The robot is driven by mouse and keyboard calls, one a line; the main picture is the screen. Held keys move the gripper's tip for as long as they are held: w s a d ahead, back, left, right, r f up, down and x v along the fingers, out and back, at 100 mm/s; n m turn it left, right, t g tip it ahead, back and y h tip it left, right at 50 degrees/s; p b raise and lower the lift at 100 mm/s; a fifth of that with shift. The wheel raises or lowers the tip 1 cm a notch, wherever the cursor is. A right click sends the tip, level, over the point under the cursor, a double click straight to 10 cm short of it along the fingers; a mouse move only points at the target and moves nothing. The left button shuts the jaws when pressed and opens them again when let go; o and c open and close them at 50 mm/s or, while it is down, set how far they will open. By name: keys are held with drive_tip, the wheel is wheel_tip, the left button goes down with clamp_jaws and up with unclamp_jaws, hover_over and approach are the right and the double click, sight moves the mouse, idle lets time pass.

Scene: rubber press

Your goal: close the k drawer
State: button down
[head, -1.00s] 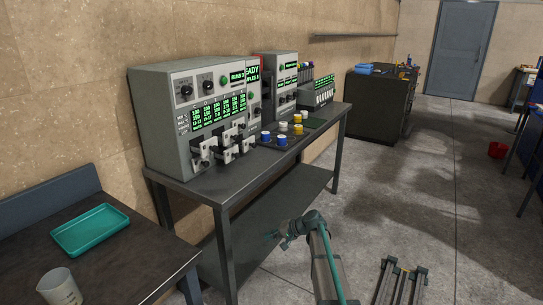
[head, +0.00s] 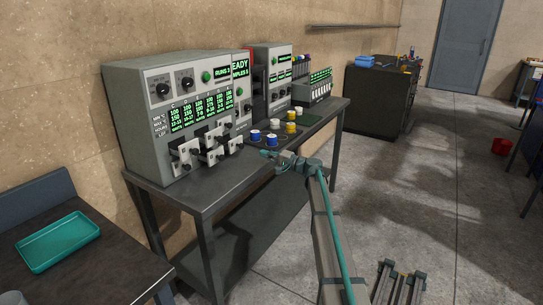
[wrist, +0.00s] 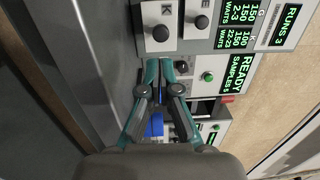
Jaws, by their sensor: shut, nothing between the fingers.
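The grey machine (head: 150,110) stands on the dark bench with several white-fronted drawers low on its face. Some of these drawers stick out by differing amounts. In the wrist view, the white front marked K (wrist: 148,14), with a round black knob, is at the top, just beyond my fingertips. It seems to stand forward of the panel, but how far I cannot tell. In the head view, the rightmost drawer (head: 235,144) may be this one; its letter is unreadable. My gripper (head: 266,154) is shut and empty, over the bench's front edge, right of the drawers. Its teal fingertips (wrist: 159,64) are together.
A second machine (head: 272,75) and a rack (head: 313,88) are further back. A teal tray (head: 58,242) lies on the left table. Floor right of the bench is open.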

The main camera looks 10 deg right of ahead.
drive_tip(key=p, duration=0.2)
approach(237, 150)
drive_tip(key=w+a+r, duration=0.2)
drive_tip(key=r, duration=0.1)
drive_tip(key=shift+w+a, duration=0.35)
drive_tip(key=shift+w, duration=0.05)
drive_tip(key=shift+f, duration=0.1)
drive_tip(key=b+x, duration=0.1)
drive_tip(key=x, duration=0.1)
drive_tip(key=b+x, duration=0.1)
drive_tip(key=x, duration=0.1)
drive_tip(key=b+x, duration=0.2)
drive_tip(key=shift+w+d+f, duration=0.15)
drive_tip(key=shift+f, duration=0.25)
drive_tip(key=shift+w+a+r, duration=0.15)
drive_tip(key=shift+w+a, duration=0.1)
drive_tip(key=shift+r, duration=0.2)
